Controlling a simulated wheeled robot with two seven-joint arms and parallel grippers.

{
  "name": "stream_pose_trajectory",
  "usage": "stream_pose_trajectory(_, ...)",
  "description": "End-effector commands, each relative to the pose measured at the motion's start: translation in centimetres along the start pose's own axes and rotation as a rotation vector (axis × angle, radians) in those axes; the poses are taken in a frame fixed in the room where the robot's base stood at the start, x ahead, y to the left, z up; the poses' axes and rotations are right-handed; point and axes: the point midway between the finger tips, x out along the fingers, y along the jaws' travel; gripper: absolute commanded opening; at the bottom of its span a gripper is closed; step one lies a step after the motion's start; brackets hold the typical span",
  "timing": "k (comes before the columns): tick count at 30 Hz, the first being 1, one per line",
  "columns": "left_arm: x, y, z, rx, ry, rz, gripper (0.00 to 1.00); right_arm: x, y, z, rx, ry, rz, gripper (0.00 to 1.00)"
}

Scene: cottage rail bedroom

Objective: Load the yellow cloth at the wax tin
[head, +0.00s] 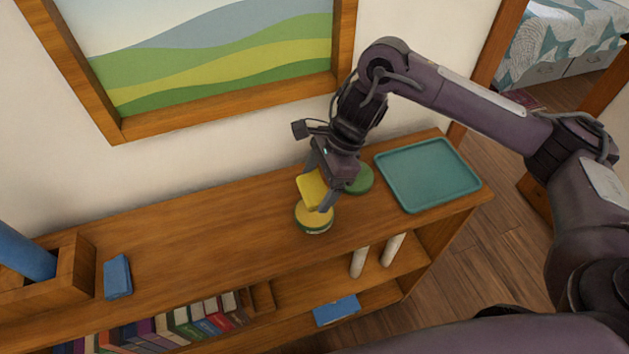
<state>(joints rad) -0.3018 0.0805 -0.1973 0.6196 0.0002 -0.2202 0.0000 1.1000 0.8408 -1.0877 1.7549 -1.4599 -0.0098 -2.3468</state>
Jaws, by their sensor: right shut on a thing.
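The yellow cloth (312,189) is a small folded yellow pad in my right gripper (322,192), which is shut on it. The cloth is right above the wax tin (314,217), a round tin with a yellowish open top and a green band, standing on the shelf top. I cannot tell whether the cloth touches the wax. A round green lid (358,180) lies on the shelf top just behind and to the right of the tin, partly hidden by my right gripper. My left gripper is not in view.
The wooden shelf top (215,225) is clear left of the tin. A teal tray (428,174) lies at its right end. A blue block (117,277) and a wooden box (78,268) are at the left. Books (180,322) and white cylinders (393,249) stand on lower shelves.

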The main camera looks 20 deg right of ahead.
Motion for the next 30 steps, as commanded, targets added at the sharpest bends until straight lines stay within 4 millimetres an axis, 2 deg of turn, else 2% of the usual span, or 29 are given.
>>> stream_pose_trajectory(15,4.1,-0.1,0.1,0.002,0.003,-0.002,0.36,4.8,0.0,-1.9,0.0,0.0,0.001,0.59)
stream_pose_trajectory(30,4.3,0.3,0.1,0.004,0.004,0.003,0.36,5.1,0.0,-2.1,0.0,-0.001,0.0,0.59)
